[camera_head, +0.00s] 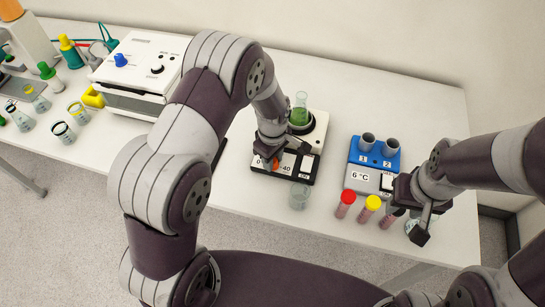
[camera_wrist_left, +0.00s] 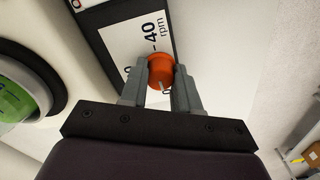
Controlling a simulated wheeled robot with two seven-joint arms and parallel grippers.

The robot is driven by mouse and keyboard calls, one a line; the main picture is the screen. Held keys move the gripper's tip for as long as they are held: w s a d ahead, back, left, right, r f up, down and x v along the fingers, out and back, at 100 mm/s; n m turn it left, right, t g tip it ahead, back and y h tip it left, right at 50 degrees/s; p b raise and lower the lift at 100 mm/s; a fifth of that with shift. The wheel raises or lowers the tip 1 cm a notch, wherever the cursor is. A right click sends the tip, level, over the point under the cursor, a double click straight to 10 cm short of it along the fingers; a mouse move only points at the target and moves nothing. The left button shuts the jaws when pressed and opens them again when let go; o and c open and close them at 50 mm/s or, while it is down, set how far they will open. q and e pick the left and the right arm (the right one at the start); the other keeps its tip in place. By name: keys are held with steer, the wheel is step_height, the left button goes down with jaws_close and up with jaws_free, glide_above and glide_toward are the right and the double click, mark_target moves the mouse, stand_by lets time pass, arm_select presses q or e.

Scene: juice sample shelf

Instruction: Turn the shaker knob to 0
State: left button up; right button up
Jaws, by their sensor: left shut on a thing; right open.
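The shaker (camera_head: 313,145) is a black and white unit in the middle of the table, with a round plate at its back that holds a flask of green liquid (camera_head: 299,112). Its orange knob (camera_wrist_left: 160,72) sits beside a white label reading "40 rpm" (camera_wrist_left: 140,45). My left gripper (camera_wrist_left: 160,80) is shut on the orange knob from above, one finger on each side. In the head view my left gripper (camera_head: 268,157) covers most of the knob. A 0 shows on the label there. The knob's exact pointer setting is hard to read. My right gripper (camera_head: 422,222) is open at the right.
A blue block marked 1 and 2 (camera_head: 360,156) with a 6 °C display stands right of the shaker. Tubes with red (camera_head: 346,201) and yellow caps (camera_head: 371,206) and a clear beaker (camera_head: 299,196) stand in front. A white machine (camera_head: 140,70) and several vials stand at left.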

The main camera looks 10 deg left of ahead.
arm_select(q)
steer(key=o, duration=1.1)
steer(key=shift+c, duration=0.2)
step_height(320, 180, up, 13)
steer(key=b, duration=0.2)
steer(key=shift+f, duration=0.2)
steer(key=s+a+m, duration=0.3)
steer(key=s+m, duration=0.3)
steer(key=s, duration=0.1)
steer(key=s+a+m+t, duration=0.1)
steer(key=s+a+m, duration=0.2)
steer(key=s+m, duration=0.3)
steer(key=shift+s+m, duration=0.35)
steer(key=shift+m, duration=0.05)
